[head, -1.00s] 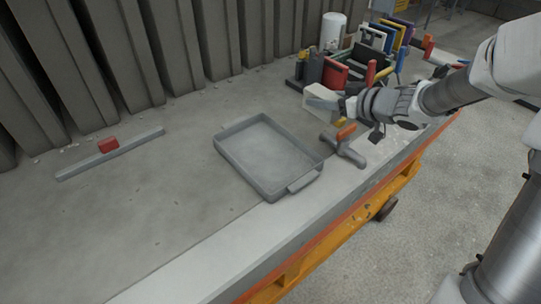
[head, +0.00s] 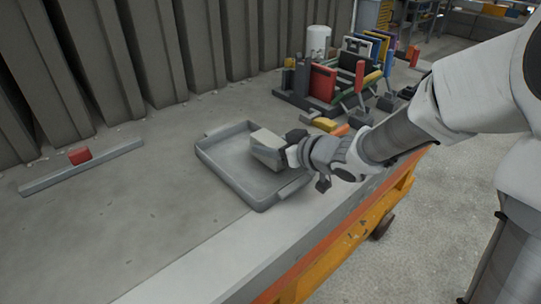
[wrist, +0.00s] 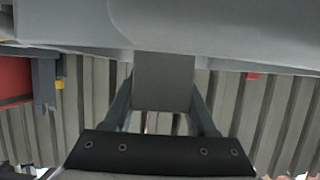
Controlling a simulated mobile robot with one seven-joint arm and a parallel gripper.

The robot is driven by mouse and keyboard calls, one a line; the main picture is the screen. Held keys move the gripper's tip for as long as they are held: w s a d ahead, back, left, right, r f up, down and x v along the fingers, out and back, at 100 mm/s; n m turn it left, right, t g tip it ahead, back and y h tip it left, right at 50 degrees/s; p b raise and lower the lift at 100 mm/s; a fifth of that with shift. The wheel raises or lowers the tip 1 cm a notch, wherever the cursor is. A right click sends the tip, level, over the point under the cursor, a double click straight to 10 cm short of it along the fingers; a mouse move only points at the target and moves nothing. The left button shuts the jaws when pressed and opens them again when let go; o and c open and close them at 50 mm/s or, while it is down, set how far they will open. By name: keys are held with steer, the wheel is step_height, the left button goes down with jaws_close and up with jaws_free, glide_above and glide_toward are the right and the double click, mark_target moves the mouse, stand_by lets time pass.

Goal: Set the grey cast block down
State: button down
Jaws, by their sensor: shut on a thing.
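The grey cast block (head: 266,146) is pale and boxy, and my gripper (head: 289,150) is shut on its right end. The block is over the right part of the grey tray (head: 222,183), which has low walls and handles. I cannot tell whether its underside touches the tray floor. In the wrist view the block (wrist: 164,80) sits between my two fingers, and its far end is cut off by a grey surface above. The rest of the visible tray floor is empty.
A rack with coloured panels (head: 322,83) and a white cylinder (head: 318,40) stand at the back right. A yellow block (head: 326,124) lies beyond my gripper. A long grey bar (head: 85,167) with a red block (head: 79,156) lies left. The bench front is clear.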

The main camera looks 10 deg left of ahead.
steer(key=shift+f, duration=0.65)
steer(key=shift+f, duration=0.1)
steer(key=shift+f, duration=0.15)
steer(key=shift+c, duration=1)
jaws_free()
